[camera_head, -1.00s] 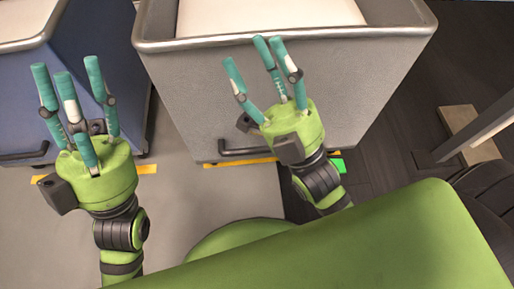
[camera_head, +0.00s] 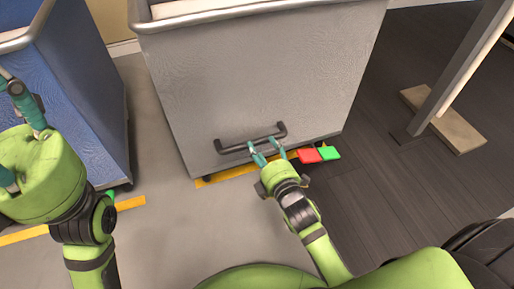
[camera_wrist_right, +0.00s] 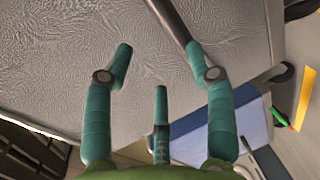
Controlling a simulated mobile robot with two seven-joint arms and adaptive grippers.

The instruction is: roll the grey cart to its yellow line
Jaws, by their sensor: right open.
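The grey cart (camera_head: 255,75) stands upright in the middle of the head view, with a dark bar handle (camera_head: 235,147) low on its near face. Its yellow line (camera_head: 230,173) lies on the floor along the cart's near bottom edge. My right gripper (camera_head: 268,152) is open at the handle's right half, fingers pointing at it.
A blue cart (camera_head: 85,90) stands to the left, with another yellow line (camera_head: 130,203) before it. Red (camera_head: 309,156) and green (camera_head: 329,153) tiles lie right of my right gripper. A post on a wooden foot (camera_head: 455,130) stands at right. Dark floor between is clear.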

